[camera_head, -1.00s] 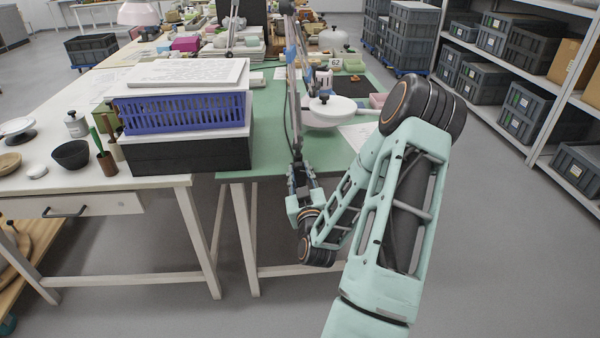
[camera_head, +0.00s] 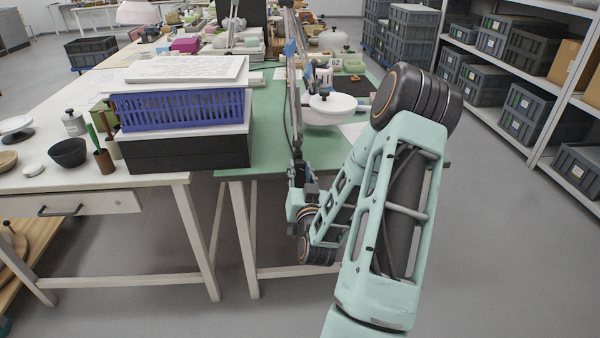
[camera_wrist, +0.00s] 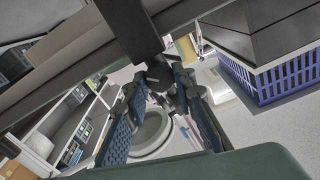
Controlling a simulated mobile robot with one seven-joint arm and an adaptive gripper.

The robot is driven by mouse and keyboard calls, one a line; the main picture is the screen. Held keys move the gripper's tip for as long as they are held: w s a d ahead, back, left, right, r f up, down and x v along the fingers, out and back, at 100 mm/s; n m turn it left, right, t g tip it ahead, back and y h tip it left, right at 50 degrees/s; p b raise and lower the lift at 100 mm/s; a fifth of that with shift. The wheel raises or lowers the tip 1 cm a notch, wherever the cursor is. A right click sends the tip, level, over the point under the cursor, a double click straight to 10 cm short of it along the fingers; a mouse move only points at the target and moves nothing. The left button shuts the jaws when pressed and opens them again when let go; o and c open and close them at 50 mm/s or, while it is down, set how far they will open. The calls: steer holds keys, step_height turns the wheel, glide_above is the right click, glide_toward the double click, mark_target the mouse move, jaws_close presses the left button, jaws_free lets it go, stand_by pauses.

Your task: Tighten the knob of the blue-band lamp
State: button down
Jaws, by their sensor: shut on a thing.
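The blue-band lamp (camera_head: 291,47) stands at the front edge of the green table, its jointed arm rising with a blue band partway up. Its white round head (camera_head: 328,108) hangs over the table. My gripper (camera_head: 298,178) is low at the table's front edge, by the lamp's lower end. In the wrist view my gripper (camera_wrist: 163,84) has its two blue-padded fingers closed around a small dark part, which appears to be the lamp's knob (camera_wrist: 160,74). The fingers hide much of it, so its exact shape and how tight it is cannot be told.
A blue basket (camera_head: 180,110) on a black box stands left of the lamp, and shows right in the wrist view (camera_wrist: 275,82). The green table (camera_head: 268,150) has a bare front strip. Shelving with grey crates (camera_head: 530,110) stands at right. Open floor lies between.

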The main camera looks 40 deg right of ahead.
mark_target(298, 131)
steer(key=shift+m, duration=0.5)
steer(key=c, duration=1.6)
jaws_free()
steer(key=shift+r, duration=0.1)
steer(key=shift+r, duration=4.9)
